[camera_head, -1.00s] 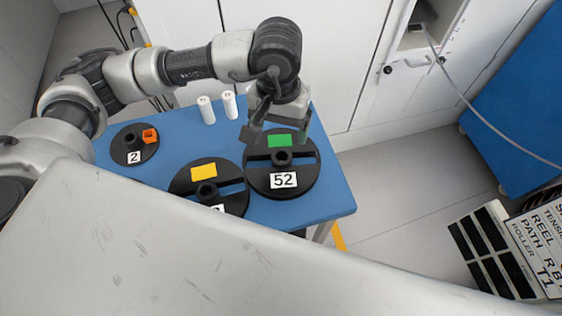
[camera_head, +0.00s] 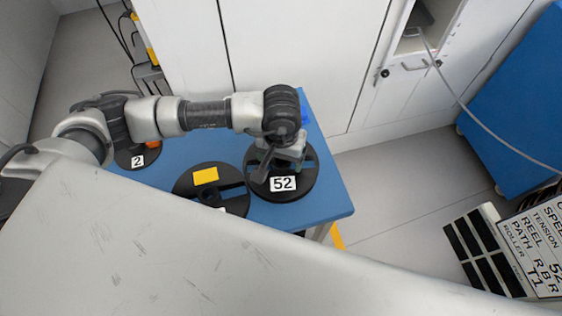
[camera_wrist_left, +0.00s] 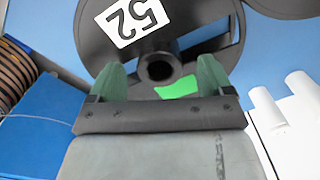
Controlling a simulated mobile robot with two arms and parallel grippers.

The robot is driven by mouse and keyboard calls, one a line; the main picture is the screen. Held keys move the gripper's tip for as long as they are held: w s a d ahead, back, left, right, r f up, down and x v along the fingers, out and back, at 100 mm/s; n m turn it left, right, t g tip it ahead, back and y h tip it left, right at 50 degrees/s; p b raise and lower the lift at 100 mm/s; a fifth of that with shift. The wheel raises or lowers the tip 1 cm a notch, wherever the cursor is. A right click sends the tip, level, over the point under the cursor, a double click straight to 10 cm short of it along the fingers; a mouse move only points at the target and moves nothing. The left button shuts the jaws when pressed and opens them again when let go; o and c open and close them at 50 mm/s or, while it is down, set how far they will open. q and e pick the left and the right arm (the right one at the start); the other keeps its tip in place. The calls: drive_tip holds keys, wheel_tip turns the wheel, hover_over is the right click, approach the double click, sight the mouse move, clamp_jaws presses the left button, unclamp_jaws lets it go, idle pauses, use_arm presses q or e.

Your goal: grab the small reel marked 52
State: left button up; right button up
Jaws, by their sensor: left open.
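The black reel marked 52 (camera_head: 305,183) lies flat on the blue table at its right end, with its white 52 label facing me. In the left wrist view the reel (camera_wrist_left: 100,45) shows its raised hub (camera_wrist_left: 158,68) and a green patch (camera_wrist_left: 178,88). My left gripper (camera_head: 264,172) is over the reel, its hand covering the hub in the head view. In the left wrist view its two green-padded fingers (camera_wrist_left: 160,78) are apart, one on each side of the hub in the picture. I cannot tell whether they touch it. My right gripper is not seen.
A black reel with a yellow patch (camera_head: 205,176) lies just left of reel 52. A reel marked 2 (camera_head: 137,161) lies farther left. Two white cylinders (camera_wrist_left: 275,105) stand near the gripper. White cabinets (camera_head: 300,60) close off the back of the blue table (camera_head: 330,207).

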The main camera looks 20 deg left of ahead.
use_arm(q)
drive_tip(key=c, duration=1.1)
drive_tip(key=shift+r, duration=0.1)
